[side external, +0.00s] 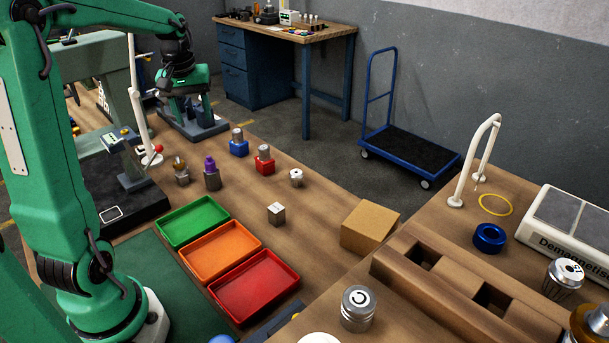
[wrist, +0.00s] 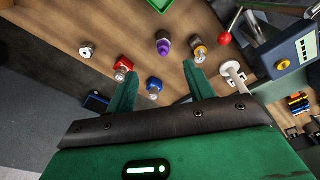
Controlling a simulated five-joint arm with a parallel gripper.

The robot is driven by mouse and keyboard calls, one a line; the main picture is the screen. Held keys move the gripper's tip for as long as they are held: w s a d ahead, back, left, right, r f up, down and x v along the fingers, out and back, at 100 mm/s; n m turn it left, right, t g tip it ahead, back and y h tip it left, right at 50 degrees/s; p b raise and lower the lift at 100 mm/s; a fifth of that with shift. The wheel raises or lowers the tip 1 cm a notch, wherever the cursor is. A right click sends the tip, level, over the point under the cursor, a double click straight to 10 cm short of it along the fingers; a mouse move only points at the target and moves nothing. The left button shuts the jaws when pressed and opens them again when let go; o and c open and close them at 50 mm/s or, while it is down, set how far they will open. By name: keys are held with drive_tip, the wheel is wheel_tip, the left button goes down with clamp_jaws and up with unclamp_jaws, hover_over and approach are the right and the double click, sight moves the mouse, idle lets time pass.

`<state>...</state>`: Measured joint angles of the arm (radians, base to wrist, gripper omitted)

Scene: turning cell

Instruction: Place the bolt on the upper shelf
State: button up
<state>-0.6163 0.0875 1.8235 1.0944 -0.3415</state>
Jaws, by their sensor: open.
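I cannot make out a bolt or an upper shelf in either view. My gripper (side external: 188,104) hangs over the far left of the wooden bench in the side view, near a dark base. In the wrist view its two green fingers (wrist: 160,70) are spread apart and hold nothing. A blue holder with a metal cylinder (wrist: 153,86) appears between the fingers, with a red holder (wrist: 122,68) to the left. A purple-topped part (wrist: 163,45) and a gold-topped part (wrist: 196,48) show beyond the fingertips.
Green (side external: 193,221), orange (side external: 221,251) and red (side external: 254,286) trays lie in a row. A cardboard box (side external: 370,228), a small metal cube (side external: 276,213) and a white cylinder (side external: 297,177) stand to their right. A red-knobbed lever (wrist: 224,38) rises near my gripper's right finger.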

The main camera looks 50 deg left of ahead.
drive_tip(key=s+d+m+t, duration=0.1)
drive_tip(key=s+d+m, duration=0.2)
drive_tip(key=d, duration=0.5)
drive_tip(key=s+d+m+t, duration=0.2)
drive_tip(key=s+d+m, duration=0.2)
drive_tip(key=d, duration=0.4)
drive_tip(key=s+d+m+t+h, duration=0.1)
drive_tip(key=s+d+m, duration=0.3)
drive_tip(key=d, duration=0.4)
drive_tip(key=shift+s+r, duration=0.3)
drive_tip(key=shift+r, duration=0.1)
drive_tip(key=shift+o, duration=0.6)
drive_tip(key=shift+w, duration=0.1)
